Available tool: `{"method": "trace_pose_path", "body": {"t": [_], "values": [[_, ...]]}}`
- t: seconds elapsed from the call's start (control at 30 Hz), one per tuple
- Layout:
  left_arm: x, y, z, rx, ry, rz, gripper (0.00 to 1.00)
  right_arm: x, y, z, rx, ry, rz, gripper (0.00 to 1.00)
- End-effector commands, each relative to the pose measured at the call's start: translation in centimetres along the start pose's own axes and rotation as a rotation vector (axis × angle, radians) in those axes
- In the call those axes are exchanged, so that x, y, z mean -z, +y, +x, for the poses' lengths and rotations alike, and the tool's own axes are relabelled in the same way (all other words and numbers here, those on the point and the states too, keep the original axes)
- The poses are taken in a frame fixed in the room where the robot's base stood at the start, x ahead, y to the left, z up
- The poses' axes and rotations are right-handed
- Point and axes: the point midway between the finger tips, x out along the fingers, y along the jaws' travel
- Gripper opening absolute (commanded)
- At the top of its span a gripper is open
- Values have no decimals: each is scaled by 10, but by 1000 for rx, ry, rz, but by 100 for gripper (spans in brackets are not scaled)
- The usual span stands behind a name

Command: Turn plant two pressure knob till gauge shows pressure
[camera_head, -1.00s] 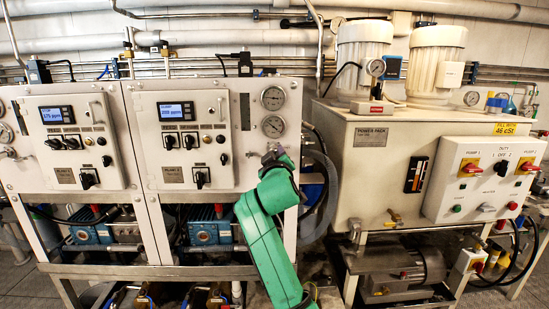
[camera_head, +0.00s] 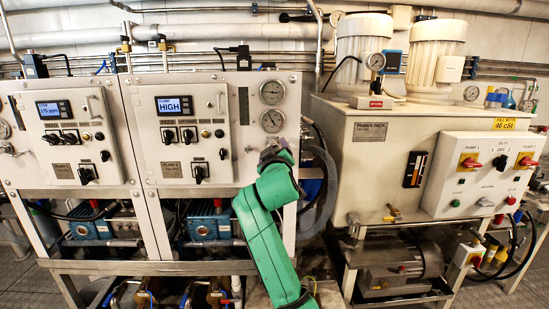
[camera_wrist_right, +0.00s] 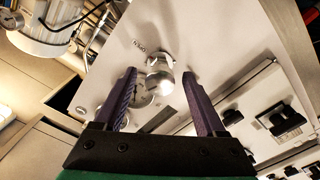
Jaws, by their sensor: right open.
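The plant two panel (camera_head: 235,160) has two round gauges at its right, an upper one (camera_head: 271,92) and a lower one (camera_head: 271,121); their needles are too small to read surely. My right gripper (camera_head: 272,148) is just below the lower gauge, at the panel face. In the right wrist view the shiny metal pressure knob (camera_wrist_right: 158,75) lies between the tips of my open right gripper (camera_wrist_right: 160,72), with clear gaps at the sides. In the head view the gripper hides the knob. My left gripper is out of view.
The plant two display (camera_head: 174,105) reads "PUMP HIGH", above switches and a black selector (camera_head: 199,173). The plant one panel (camera_head: 75,135) is at the left. The power pack (camera_head: 365,160) stands to the right, past a narrow gap with hoses.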

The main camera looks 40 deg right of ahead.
Motion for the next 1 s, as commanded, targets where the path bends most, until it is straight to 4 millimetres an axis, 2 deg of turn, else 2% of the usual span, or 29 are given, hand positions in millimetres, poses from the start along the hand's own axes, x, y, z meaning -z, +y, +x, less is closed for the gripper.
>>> {"method": "trace_pose_path", "body": {"t": [0.17, 0.4, 0.5, 0.67, 1.0], "values": [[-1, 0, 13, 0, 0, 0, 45, -3, -2, -35, 0, 3, 3, 73], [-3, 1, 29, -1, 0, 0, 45, -3, -2, -105, 1, 4, 4, 73], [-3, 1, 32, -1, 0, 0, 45, -2, -2, -125, 1, 3, 3, 73], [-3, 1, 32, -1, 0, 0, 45, -1, 0, -139, 1, 0, 1, 73], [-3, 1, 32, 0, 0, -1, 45, -1, 0, -139, 0, 0, 1, 73]]}}
